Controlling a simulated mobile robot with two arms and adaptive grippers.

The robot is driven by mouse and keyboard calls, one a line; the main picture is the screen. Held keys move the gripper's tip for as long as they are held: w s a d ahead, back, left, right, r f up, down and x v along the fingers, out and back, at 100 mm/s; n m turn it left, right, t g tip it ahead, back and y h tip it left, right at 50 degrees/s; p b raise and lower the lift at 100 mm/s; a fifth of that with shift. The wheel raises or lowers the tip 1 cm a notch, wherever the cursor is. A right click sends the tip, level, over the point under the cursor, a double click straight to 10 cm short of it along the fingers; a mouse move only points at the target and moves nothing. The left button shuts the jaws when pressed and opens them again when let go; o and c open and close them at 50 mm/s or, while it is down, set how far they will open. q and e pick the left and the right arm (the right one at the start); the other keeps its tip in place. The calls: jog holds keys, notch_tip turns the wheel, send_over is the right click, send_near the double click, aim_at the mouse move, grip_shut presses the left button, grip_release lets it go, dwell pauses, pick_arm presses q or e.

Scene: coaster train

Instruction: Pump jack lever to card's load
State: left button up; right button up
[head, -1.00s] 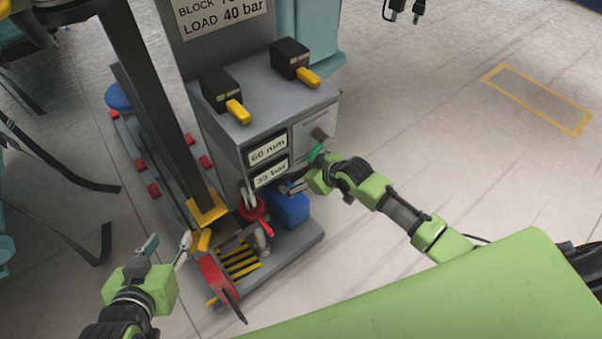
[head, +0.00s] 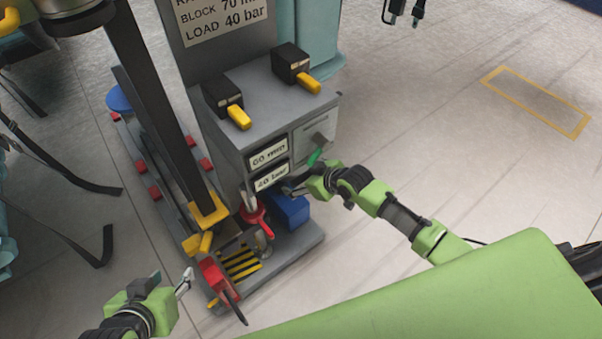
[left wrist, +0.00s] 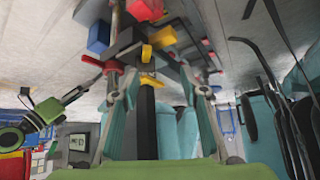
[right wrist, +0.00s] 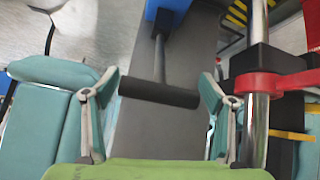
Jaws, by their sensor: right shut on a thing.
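On the grey console (head: 235,130) the upper readout (head: 268,153) shows 60 mm and the lower readout (head: 272,178) appears to show 40 bar. My right gripper (head: 291,188) is beside the console, above the blue pump body (head: 291,211). In the right wrist view its fingers are shut on the ends of the black T-shaped lever handle (right wrist: 160,93), whose rod leads to the blue body. My left gripper (head: 172,280) is open and empty, left of the red part (head: 216,276).
Two black boxes with yellow handles (head: 239,117) sit on the console. A red collar (right wrist: 262,84) on a shiny rod is close to my right gripper. A dark column (head: 165,110) rises beside the console. The floor on the right is clear.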

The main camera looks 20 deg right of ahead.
jog(key=s+f, duration=0.1)
jog(key=s+f+p, duration=0.1)
jog(key=shift+s+d+f, duration=0.2)
jog(key=shift+d+f, duration=0.1)
jog(key=shift+d, duration=0.1)
pick_arm(q)
jog(key=s+a+f+g, duration=0.2)
jog(key=s+g, duration=0.1)
jog(key=s, duration=0.4)
jog(key=shift+f+y, duration=0.35)
jog(key=shift+y, duration=0.05)
pick_arm(e)
jog(key=shift+c, duration=0.2)
jog(key=shift+o, duration=0.2)
jog(key=o, duration=1.6)
jog(key=shift+w+r, duration=0.15)
jog(key=shift+r, duration=0.05)
pick_arm(q)
jog(key=shift+w, duration=0.1)
pick_arm(e)
jog(key=shift+r, duration=0.1)
jog(key=v, duration=1.2)
